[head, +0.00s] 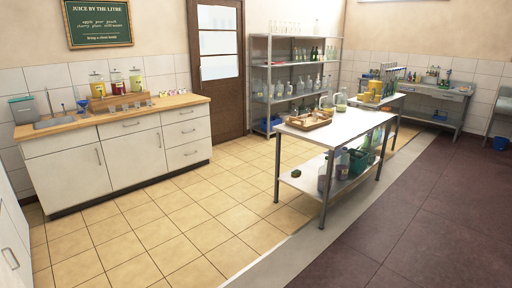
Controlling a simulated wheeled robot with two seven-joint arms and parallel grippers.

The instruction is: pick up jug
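No gripper of mine shows in the head view. Several vessels could be the jug, and I cannot tell which one it is. A clear glass vessel (341,101) stands upright on the white table (345,125), with another clear one (325,101) beside it. Pale, translucent jug-like containers (342,163) stand on the table's lower shelf, left of a green crate (358,162). They are small in the picture and partly behind a table leg.
A wooden tray (305,121) sits on the white table's left end. A counter (120,150) with a sink and drink dispensers stands at the left wall. A metal shelf (293,65) holds glassware. The tiled floor between counter and table is clear, apart from a small dark green thing (296,173) on the lower shelf.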

